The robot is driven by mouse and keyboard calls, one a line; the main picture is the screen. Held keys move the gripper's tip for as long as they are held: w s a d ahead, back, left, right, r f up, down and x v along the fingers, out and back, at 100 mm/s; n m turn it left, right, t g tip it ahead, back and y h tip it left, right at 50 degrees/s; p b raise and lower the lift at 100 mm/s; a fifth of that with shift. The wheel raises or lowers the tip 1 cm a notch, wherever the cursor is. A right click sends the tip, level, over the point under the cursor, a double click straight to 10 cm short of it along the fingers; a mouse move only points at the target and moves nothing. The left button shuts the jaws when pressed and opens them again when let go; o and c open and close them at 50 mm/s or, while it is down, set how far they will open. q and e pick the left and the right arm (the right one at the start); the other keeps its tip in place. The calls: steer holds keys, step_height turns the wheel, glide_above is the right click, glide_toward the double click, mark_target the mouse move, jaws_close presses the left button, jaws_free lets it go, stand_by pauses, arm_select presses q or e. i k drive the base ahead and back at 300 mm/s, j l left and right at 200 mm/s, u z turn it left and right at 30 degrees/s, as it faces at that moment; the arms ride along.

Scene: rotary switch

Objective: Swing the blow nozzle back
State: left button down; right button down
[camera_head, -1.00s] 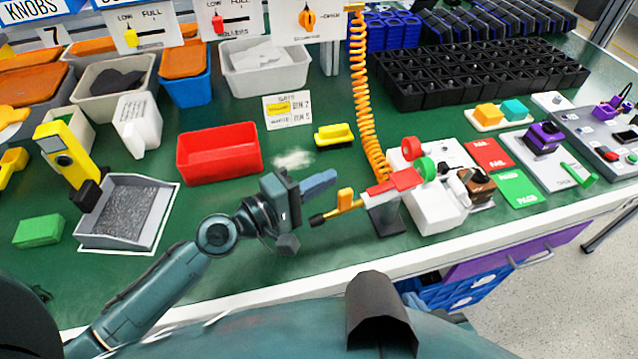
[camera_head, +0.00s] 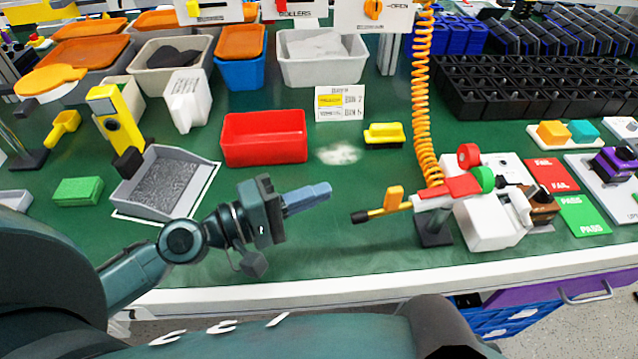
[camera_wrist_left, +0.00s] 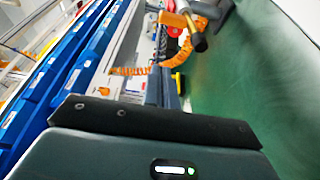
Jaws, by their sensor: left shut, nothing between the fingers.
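The blow nozzle (camera_head: 392,207) is a brass tube with a black tip and an orange lever on a red body (camera_head: 448,191). It points left from a dark stand (camera_head: 434,232) near the table's front edge. My left gripper (camera_head: 325,190) is shut and empty, its blue-grey fingers pointing right. It is left of the nozzle tip and a little farther back, apart from it. In the left wrist view the nozzle's dark tip (camera_wrist_left: 198,42) shows at the top, beyond my fingers (camera_wrist_left: 165,88). My right gripper is not in view.
An orange coiled hose (camera_head: 423,100) hangs behind the nozzle. A white fixture (camera_head: 490,222) with red and green knobs stands right of it. A red bin (camera_head: 264,138), white powder (camera_head: 339,154) and a yellow brush (camera_head: 384,134) lie behind. Green table left of the nozzle is clear.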

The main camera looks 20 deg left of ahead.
mark_target(414, 200)
steer(key=k, duration=1)
